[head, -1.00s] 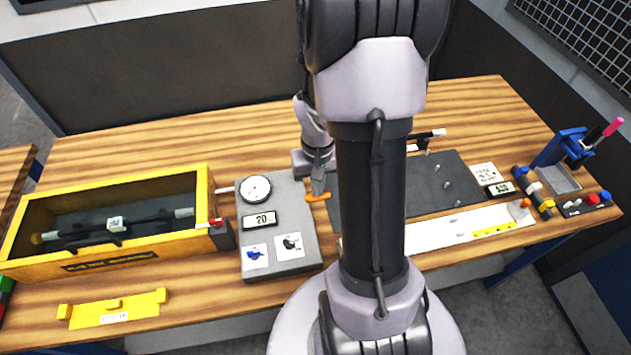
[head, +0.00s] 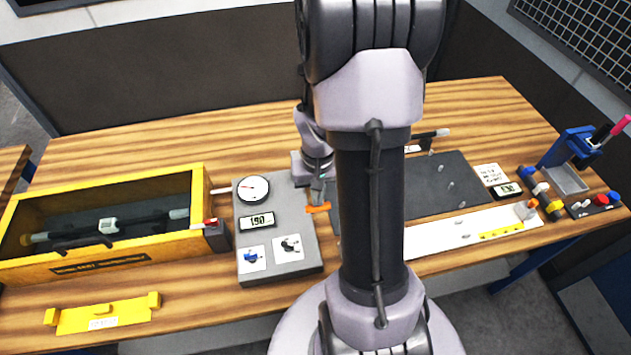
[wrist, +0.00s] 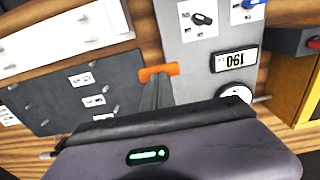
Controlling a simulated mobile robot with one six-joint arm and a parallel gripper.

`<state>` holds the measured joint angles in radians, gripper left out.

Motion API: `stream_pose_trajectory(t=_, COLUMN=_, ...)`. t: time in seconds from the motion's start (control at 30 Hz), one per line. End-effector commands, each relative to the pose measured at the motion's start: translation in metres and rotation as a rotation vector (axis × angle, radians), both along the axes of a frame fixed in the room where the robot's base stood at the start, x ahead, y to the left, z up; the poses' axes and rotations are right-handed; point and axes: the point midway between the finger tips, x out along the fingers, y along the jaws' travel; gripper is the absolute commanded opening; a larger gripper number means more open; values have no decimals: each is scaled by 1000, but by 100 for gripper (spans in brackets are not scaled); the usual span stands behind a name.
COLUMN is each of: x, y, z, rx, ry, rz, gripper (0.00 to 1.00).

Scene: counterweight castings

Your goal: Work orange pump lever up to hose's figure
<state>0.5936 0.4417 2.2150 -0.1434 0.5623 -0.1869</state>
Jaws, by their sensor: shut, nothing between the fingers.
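The orange pump lever (head: 318,208) is at the right edge of a grey pump panel (head: 290,264); it also shows in the wrist view (wrist: 158,72). My gripper (head: 318,199) is shut with nothing between its fingers, its tips right at the lever; I cannot tell whether they touch it. The panel's display (head: 257,222) reads 190, upside down in the wrist view (wrist: 236,60). A round dial (head: 253,189) sits above it. A dark hose (head: 70,233) with a pale tag (head: 107,226) lies in the yellow box (head: 100,270); the tag's figure is too small to read.
A yellow bracket (head: 103,314) lies at the front left. A small red-topped block (head: 216,234) stands between box and panel. A dark mat (head: 440,187) and white strip (head: 470,230) lie to the right, partly behind my arm. The wood behind the panel is clear.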

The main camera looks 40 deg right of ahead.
Motion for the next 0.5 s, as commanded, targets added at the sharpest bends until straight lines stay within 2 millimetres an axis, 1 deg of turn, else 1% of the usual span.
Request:
stream_pose_trajectory(t=0.03, x=1, y=0, z=-4, rx=-1, ry=-2, rz=1, gripper=0)
stream_pose_trajectory(t=0.2, x=1, y=0, z=-12, rx=-1, ry=-2, rz=1, gripper=0)
stream_pose_trajectory(t=0.5, x=1, y=-1, z=-8, rx=-1, ry=-2, rz=1, gripper=0)
